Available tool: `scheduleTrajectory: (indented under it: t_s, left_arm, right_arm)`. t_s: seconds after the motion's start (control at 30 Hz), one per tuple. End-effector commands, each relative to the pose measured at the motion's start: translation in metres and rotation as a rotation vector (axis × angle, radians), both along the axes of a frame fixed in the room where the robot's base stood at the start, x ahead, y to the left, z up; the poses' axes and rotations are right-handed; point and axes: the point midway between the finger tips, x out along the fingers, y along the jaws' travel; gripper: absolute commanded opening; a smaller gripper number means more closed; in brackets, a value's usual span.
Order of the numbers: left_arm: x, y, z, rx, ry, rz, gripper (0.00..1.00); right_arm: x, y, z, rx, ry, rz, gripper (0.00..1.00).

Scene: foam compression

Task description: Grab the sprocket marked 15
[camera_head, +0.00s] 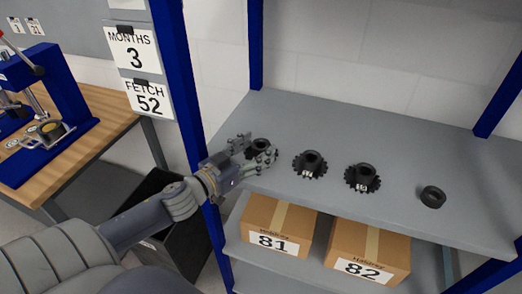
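Several black parts stand in a row on the grey shelf. The leftmost black sprocket (260,146) is partly hidden by my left gripper (257,150). The gripper's fingers are spread, one on the far side and one on the near side of this sprocket. I cannot tell whether they touch it. No number can be read on it. A middle sprocket (310,162) and another sprocket (362,177) stand to the right, each with a small white mark too small to read surely. My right gripper is not in view.
A smooth black ring (433,197) lies further right on the upper shelf (400,140). Boxes marked 81 (278,226) and 82 (368,256) stand on the shelf below. A blue post (183,90) rises left of my gripper. A wooden bench (90,140) holds a blue press.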

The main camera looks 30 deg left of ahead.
Motion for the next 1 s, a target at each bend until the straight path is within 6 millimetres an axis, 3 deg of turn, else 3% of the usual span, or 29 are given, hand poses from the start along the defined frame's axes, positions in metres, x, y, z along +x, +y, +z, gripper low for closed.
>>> scheduleTrajectory:
  t_s: [0.03, 0.2, 0.27, 0.57, 1.0]
  left_arm:
    - [0.0, 0.0, 0.0, 0.0, 0.0, 0.0, 0.52]
    - [0.0, 0.0, 0.0, 0.0, 0.0, 0.0, 0.14]
    - [0.0, 0.0, 0.0, 0.0, 0.0, 0.0, 0.03]
    - [0.0, 0.0, 0.005, 0.0, -0.003, -0.002, 0.03]
    - [0.0, -0.001, 0.082, 0.004, -0.004, -0.003, 0.03]
  right_arm:
    - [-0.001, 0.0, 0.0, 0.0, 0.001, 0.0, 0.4]
    - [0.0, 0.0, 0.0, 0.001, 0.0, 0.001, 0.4]
    - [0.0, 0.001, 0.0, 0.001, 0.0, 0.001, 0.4]
    - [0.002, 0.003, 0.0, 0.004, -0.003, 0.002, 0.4]
    - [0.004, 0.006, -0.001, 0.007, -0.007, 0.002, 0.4]
